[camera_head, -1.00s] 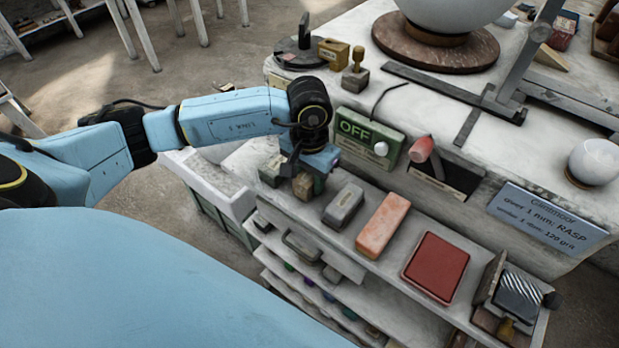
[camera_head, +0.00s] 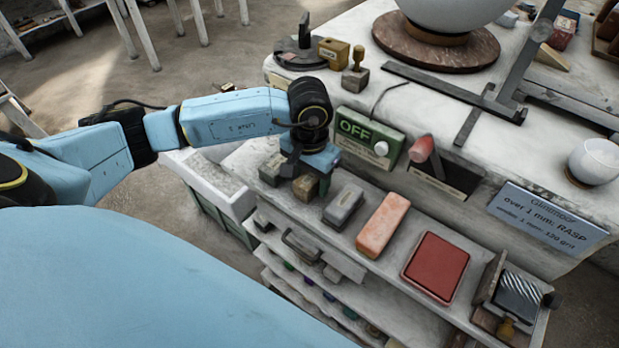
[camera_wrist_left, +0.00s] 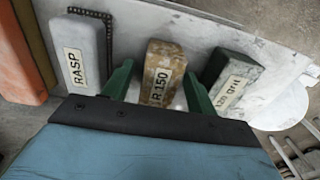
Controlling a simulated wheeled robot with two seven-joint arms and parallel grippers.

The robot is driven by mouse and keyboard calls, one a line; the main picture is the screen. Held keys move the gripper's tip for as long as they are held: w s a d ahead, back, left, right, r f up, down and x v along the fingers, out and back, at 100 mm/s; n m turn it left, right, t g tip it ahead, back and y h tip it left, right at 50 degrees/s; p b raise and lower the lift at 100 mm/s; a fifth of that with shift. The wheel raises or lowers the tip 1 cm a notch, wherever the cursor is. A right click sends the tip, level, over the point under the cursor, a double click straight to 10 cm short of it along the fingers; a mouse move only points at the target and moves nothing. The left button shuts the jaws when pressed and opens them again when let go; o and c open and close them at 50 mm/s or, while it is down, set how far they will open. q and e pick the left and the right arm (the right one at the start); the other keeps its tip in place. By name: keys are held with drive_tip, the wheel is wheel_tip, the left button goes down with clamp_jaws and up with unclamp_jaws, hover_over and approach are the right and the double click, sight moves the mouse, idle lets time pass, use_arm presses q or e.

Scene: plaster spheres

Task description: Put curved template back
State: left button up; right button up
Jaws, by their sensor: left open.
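A mottled brown block (camera_wrist_left: 159,78) labelled "R 150" lies between the spread green fingers of my left gripper (camera_wrist_left: 158,88). It may be the curved template; no curve shows clearly on it. In the head view the same block (camera_head: 306,187) sits on the upper shelf of the cart, just below my left gripper (camera_head: 308,172), whose fingers are mostly hidden there. The fingers are open, with visible gaps to the block in the wrist view. My right gripper is in neither view.
A grey RASP block (camera_wrist_left: 80,55) and a dark green grit block (camera_wrist_left: 232,82) flank the brown one. An orange block (camera_head: 383,225) and red pad (camera_head: 436,267) lie farther right. The table wall with a green OFF box (camera_head: 368,138) rises behind.

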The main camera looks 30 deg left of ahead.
sight(309, 177)
use_arm(q)
wheel_tip(309, 177, up, 11)
drive_tip(key=shift+r+b, duration=0.15)
drive_tip(key=shift+b, duration=0.3)
